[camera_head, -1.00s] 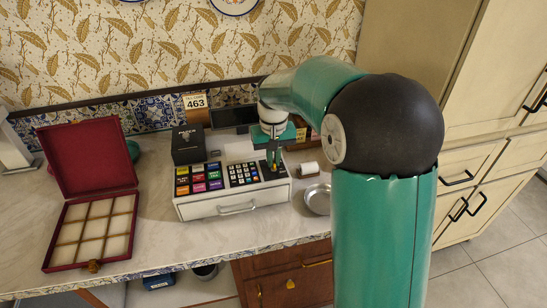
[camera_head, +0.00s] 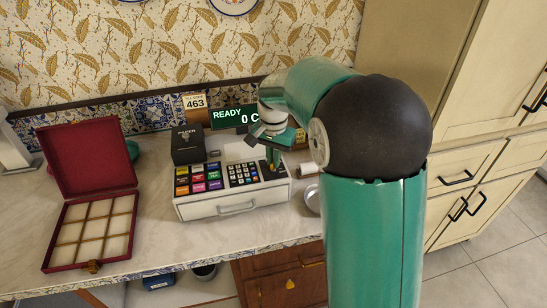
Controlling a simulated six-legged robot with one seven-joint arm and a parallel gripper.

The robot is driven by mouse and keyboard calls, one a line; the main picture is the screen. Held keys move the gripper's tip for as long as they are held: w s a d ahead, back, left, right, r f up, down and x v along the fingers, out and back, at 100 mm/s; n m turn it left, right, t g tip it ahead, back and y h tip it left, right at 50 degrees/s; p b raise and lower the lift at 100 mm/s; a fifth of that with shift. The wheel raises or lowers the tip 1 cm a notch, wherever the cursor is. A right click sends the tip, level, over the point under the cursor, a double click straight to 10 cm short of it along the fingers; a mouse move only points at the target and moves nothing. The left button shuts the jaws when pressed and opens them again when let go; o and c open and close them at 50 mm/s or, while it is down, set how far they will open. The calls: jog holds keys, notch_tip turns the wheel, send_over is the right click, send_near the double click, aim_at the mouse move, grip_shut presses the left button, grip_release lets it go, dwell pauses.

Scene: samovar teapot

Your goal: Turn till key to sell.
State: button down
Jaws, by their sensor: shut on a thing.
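The white till (camera_head: 233,210) stands on the counter, with coloured keys, a number pad and a drawer handle on its front. Its display (camera_head: 234,117) at the back is lit green and reads "READY" and "0 C". My gripper (camera_head: 272,166) points down at the right end of the till's top panel, and its jaws are shut on the till key. The key itself is too small and covered by the fingers to make out.
A black box (camera_head: 188,146) stands at the till's back left. An open red box (camera_head: 95,236) with empty compartments lies on the left of the counter. A metal dish (camera_head: 313,199) sits right of the till, partly behind my arm. Counter between the red box and the till is clear.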

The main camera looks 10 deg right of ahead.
jog(key=shift+r+m, duration=0.1)
jog(key=shift+m, duration=0.4)
jog(key=c, duration=1.6)
grip_release()
jog(key=shift+s, duration=0.1)
jog(key=shift+o, duration=0.2)
notch_tip(320, 180, up, 14)
